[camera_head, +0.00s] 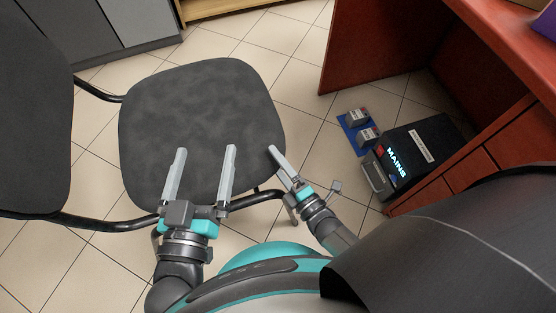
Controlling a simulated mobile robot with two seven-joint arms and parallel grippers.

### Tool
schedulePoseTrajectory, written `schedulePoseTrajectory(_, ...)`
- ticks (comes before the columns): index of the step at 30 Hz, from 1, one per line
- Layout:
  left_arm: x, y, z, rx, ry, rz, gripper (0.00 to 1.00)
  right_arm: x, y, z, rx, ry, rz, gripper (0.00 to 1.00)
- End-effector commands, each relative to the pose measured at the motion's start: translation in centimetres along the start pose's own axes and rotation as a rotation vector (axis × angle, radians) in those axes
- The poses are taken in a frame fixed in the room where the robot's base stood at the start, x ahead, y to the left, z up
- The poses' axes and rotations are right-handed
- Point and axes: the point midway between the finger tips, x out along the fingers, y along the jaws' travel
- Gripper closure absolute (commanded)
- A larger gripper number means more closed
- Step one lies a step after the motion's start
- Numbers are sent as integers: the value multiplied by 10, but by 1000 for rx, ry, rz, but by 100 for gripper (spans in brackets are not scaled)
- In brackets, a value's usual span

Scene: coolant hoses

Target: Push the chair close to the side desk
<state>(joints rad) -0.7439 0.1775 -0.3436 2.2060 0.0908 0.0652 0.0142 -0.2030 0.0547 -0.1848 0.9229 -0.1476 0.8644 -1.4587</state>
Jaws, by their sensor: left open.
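The chair has a dark grey seat (200,110) and a backrest (35,110) at the left edge, joined by black tubular arms. A reddish-brown desk (375,45), which I take as the side desk, stands at the right with a gap of tiled floor between it and the seat. My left gripper (205,150) is open, its two fingers apart over the near part of the seat with nothing between them. My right gripper (273,150) is at the seat's near right edge; one finger shows clearly, and I cannot tell whether it touches the chair.
A black case marked MAINS (415,155) lies on the floor against the desk, with a blue tray (355,130) of small grey blocks beside it. Grey cabinets (140,20) and a wooden shelf edge (205,8) are at the back. Tiled floor is free beyond the seat.

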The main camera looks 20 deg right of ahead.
Motion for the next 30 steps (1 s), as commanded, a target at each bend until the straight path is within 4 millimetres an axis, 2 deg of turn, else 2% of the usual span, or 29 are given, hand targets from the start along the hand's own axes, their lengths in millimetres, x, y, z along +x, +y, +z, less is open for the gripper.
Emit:
schedulePoseTrajectory(2, 0, 0, 0, 0, 0, 0, 0, 0, 0, 0, 0, 0, 0, 17)
schedulePoseTrajectory(24, 0, 0, 0, -1, -1, 0, 0, 0, 0, 1, -1, 0, 0, 100)
schedulePoseTrajectory(30, 0, 0, 0, -1, -1, 0, 0, 0, 0, 1, -1, 0, 0, 100)
